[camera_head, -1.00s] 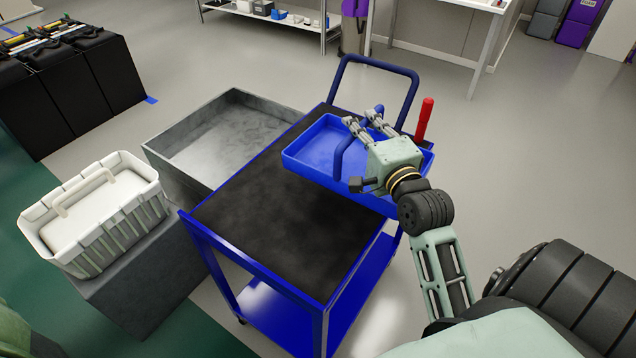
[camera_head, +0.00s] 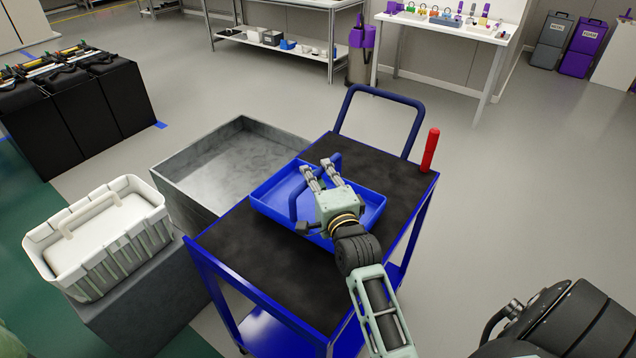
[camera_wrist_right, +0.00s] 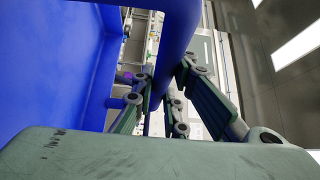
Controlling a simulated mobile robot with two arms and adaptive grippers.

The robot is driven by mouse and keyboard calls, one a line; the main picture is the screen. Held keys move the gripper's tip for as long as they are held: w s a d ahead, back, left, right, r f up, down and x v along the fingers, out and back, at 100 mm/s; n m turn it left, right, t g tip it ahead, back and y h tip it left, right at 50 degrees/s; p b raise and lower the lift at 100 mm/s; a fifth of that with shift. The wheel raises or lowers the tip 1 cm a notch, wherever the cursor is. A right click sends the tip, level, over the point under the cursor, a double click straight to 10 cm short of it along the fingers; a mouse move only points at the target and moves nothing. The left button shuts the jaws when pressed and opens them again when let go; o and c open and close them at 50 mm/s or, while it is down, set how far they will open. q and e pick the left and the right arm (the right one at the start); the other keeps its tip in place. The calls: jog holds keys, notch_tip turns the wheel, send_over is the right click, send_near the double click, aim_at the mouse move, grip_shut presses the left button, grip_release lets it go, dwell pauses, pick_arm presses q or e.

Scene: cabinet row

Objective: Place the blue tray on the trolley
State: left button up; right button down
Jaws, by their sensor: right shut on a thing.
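The blue tray (camera_head: 280,192) is over the middle of the trolley's black top (camera_head: 262,245) in the head view. I cannot tell whether it rests on the top or hangs just above it. My right gripper (camera_head: 318,172) is shut on the tray's raised blue handle. In the right wrist view the fingers (camera_wrist_right: 160,98) close around the handle bar (camera_wrist_right: 178,30), with the tray's blue wall (camera_wrist_right: 50,65) at the left. The trolley has a blue frame and a blue push bar (camera_head: 384,93). My left gripper is not in view.
A red upright cylinder (camera_head: 430,150) stands at the trolley's right edge. An open grey bin (camera_head: 190,192) is close on the trolley's left. A white basket (camera_head: 150,215) sits on a grey block (camera_head: 140,300). Black cabinets (camera_head: 95,105) stand farther left. Floor right of the trolley is clear.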

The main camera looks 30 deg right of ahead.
jog(key=shift+f, duration=1.3)
jog(key=c, duration=1.7)
grip_release()
jog(key=shift+f, duration=0.1)
jog(key=shift+c, duration=0.2)
jog(key=shift+s, duration=0.1)
jog(key=v, duration=1.1)
jog(key=shift+b, duration=0.35)
jog(key=shift+s, duration=0.45)
